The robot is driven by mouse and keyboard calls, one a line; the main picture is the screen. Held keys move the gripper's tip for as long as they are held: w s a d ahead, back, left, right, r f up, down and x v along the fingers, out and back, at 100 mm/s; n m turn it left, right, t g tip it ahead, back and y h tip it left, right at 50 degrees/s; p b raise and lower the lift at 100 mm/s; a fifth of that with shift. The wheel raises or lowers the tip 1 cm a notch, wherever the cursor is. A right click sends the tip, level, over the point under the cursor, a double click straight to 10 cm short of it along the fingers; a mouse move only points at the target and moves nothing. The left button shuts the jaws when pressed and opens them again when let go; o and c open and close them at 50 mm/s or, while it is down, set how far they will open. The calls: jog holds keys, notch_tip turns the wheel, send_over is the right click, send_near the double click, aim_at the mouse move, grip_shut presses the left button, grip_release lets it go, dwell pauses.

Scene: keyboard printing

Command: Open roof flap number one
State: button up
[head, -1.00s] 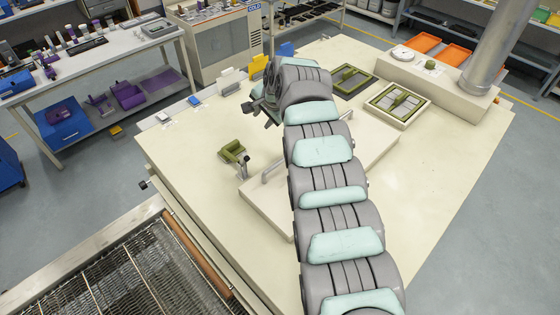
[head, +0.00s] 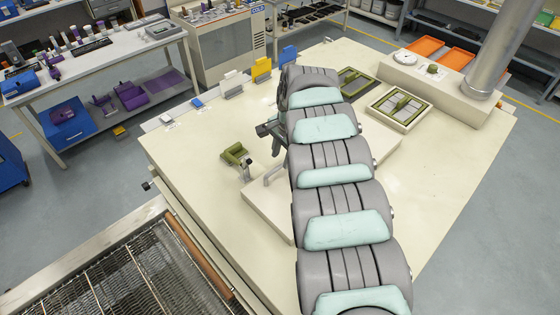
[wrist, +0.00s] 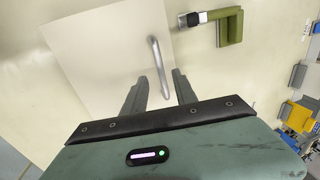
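A pale raised panel, the roof flap (head: 262,202), lies flat on the large cream top; my arm covers much of it in the head view. A bent metal handle (head: 273,170) stands near its left edge. In the wrist view the flap (wrist: 105,45) fills the upper left, with the handle (wrist: 158,65) along its right side. My gripper (wrist: 159,80) is open, its two dark fingers apart. The handle's lower end appears between and just beyond the fingertips; contact cannot be told. In the head view my gripper (head: 277,148) is partly hidden by my arm, just behind the handle.
A green block with a metal-and-black fitting (head: 236,154) stands left of the handle; it also shows in the wrist view (wrist: 230,25). Green frames (head: 400,104) sit farther back. White, yellow and blue tabs (head: 262,70) line the back-left edge. The front-left top is clear.

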aim_at(279, 167)
jog(key=shift+w+a+f+p, duration=0.1)
jog(key=shift+f+p, duration=0.1)
jog(key=shift+f, duration=0.45)
jog(key=shift+w+a+f+p, duration=0.1)
jog(key=shift+w+f+p, duration=0.05)
jog(key=shift+f, duration=0.5)
jog(key=shift+w+a+f+p, duration=0.1)
jog(key=shift+f+p, duration=0.1)
jog(key=shift+f, duration=0.45)
grip_shut()
